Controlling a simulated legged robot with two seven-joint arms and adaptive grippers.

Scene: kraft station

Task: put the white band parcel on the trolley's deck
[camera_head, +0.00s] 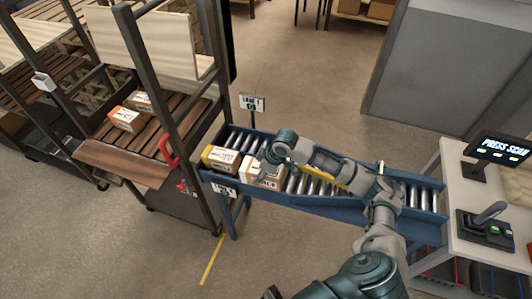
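A cardboard parcel with a white band (262,172) lies on the blue roller conveyor (330,208), near its left end. My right arm reaches in from the lower right over the rollers. Its gripper (268,157) is at the parcel's upper right side, and it covers part of the parcel. The fingertips are too small and hidden to show whether they grip it. The trolley (150,178) stands left of the conveyor, with a slatted brown deck (158,136) and dark uprights. My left gripper is not in view.
A parcel with a yellow band (221,158) sits just left of the white band parcel. Two parcels (124,119) (142,101) lie on the trolley's deck; its right part is bare. The trolley's dark post (160,85) rises on the conveyor side. A scan screen (500,150) stands at right.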

